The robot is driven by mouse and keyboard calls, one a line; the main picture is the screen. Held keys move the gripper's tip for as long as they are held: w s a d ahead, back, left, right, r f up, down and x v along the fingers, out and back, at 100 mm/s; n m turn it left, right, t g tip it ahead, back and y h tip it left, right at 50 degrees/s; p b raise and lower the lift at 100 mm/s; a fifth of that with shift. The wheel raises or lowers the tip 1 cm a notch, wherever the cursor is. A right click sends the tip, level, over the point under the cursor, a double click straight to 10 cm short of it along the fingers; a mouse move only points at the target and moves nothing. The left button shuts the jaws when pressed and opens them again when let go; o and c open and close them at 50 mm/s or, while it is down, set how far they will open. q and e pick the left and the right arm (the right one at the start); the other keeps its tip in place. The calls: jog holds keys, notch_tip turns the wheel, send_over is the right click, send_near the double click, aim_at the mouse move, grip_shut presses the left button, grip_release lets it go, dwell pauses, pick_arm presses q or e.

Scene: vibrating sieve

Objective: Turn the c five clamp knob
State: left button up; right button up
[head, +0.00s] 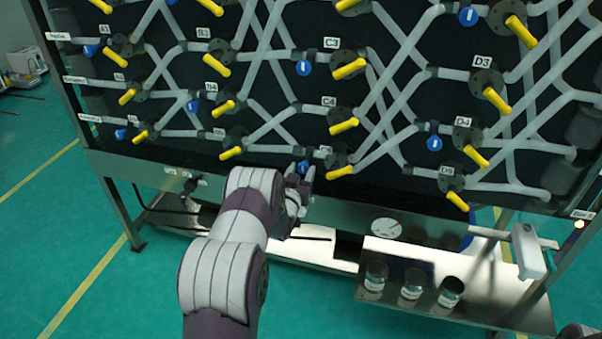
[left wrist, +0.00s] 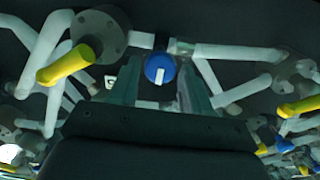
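The C5 clamp knob is a blue round knob (head: 303,166) beside the C5 label (head: 326,150), low on the pipe panel. It also shows in the left wrist view as a blue knob (left wrist: 160,68) with a white mark standing upright. My left gripper (head: 300,174) is at this knob and partly covers it in the head view. In the left wrist view the two fingers of my left gripper (left wrist: 160,88) stand apart, one on each side of the knob, with gaps visible. I cannot tell how deep the knob is between them.
A yellow handle (head: 340,172) on a grey valve is right of the knob, and also shows in the left wrist view (left wrist: 65,64). White pipes surround it. Below, a metal shelf (head: 400,255) holds glass jars (head: 411,284). A blue knob (head: 434,143) is farther right.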

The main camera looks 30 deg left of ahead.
pick_arm(q)
jog(key=c, duration=0.6)
jog(key=shift+m, duration=0.4)
jog(key=m+b, duration=0.2)
jog(key=shift+f+m, duration=0.15)
jog(key=shift+m, duration=0.25)
jog(key=m+b, duration=0.2)
jog(key=m, duration=0.2)
jog(key=shift+d+m, duration=0.1)
jog(key=shift+m, duration=0.2)
jog(key=m+b, duration=0.2)
jog(key=m, duration=0.1)
jog(key=m+b, duration=0.1)
jog(key=m, duration=0.2)
jog(key=shift+d+f+b, duration=0.1)
jog(key=shift+f+b, duration=0.1)
jog(key=shift+b, duration=0.2)
jog(key=m+b, duration=0.3)
jog(key=m, duration=0.2)
jog(key=shift+m, duration=0.5)
